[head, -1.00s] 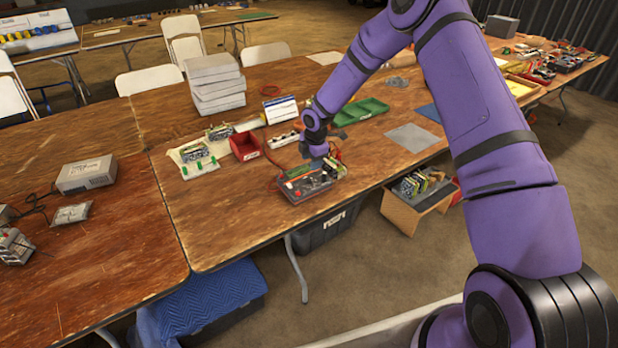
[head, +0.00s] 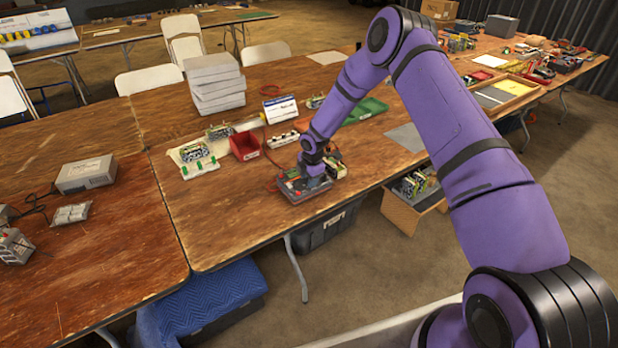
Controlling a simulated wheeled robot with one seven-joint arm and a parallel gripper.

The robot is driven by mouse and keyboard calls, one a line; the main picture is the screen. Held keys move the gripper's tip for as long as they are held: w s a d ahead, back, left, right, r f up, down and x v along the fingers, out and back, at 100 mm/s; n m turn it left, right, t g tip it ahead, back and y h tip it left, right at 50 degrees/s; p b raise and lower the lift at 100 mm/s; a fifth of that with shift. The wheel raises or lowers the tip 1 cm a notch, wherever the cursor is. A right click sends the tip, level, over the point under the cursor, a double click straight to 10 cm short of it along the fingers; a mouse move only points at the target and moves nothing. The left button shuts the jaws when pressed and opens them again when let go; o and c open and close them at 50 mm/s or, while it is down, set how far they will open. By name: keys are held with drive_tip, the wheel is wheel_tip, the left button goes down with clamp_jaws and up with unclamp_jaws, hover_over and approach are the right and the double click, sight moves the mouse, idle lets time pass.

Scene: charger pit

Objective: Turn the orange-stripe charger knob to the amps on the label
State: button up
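Dark, green and red parts show around the fingers. I cannot make out an orange stripe, a knob or an amps label at this size. A white-and-blue card (head: 281,108) stands behind the gripper, its print unreadable.
A red bin (head: 245,146), a white power strip (head: 283,140) and a green tray (head: 366,110) lie near the arm. Stacked grey cases (head: 214,82) stand behind. A grey box (head: 86,174) is on the left table. Bare wood (head: 215,225) is free left of the grey parts box.

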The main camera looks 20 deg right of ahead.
clamp_jaws()
drive_tip(key=shift+m, duration=0.4)
drive_tip(key=m, duration=0.3)
drive_tip(key=shift+m, duration=0.4)
drive_tip(key=m, duration=0.4)
drive_tip(key=shift+m, duration=0.3)
drive_tip(key=m, duration=0.4)
drive_tip(key=shift+w, duration=0.1)
drive_tip(key=shift+m, duration=2.2)
